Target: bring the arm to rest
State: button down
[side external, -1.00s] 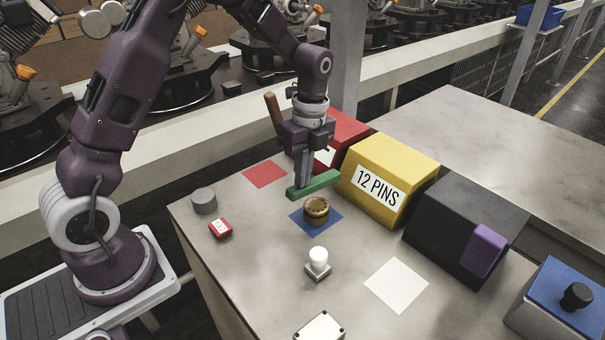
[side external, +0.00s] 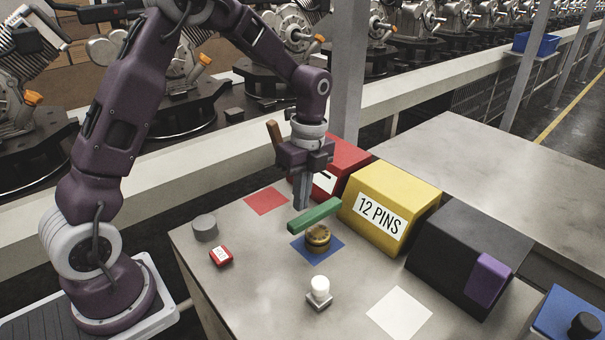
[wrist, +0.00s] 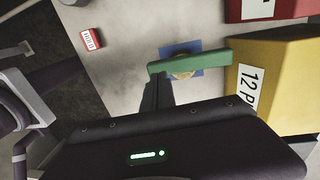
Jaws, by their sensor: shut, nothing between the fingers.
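My gripper (side external: 303,207) points down over the table, in front of the red box. Its fingers are shut with nothing between them. The fingertips are close behind a green bar (side external: 315,215) in the side view; I cannot tell whether they touch it. The bar lies across the top of a round brass piece (side external: 318,241), or just above it. The brass piece sits on a blue square (side external: 334,251). In the wrist view the green bar (wrist: 218,57) crosses over the brass piece (wrist: 183,75), mostly hiding it, and the dark fingers (wrist: 155,93) reach up to the bar's left part.
A red box (side external: 348,154), a yellow "12 PINS" box (side external: 400,188) and a black box (side external: 457,230) line the back. A grey cylinder (side external: 205,228), a small red box (side external: 221,256) and a white-knobbed piece (side external: 319,291) stand in front. The white square (side external: 399,313) is bare.

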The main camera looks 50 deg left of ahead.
jog(key=s+d+r+n+t, duration=0.1)
jog(key=s+r+n, duration=0.15)
jog(key=r, duration=0.55)
jog(key=s+d+r+n+t, duration=0.1)
jog(key=s+r+n, duration=0.15)
jog(key=r, duration=0.55)
jog(key=s+d+n+t, duration=0.2)
jog(key=s+n+t, duration=0.3)
jog(key=s+n, duration=0.8)
jog(key=s, duration=0.5)
jog(key=shift+d, duration=0.25)
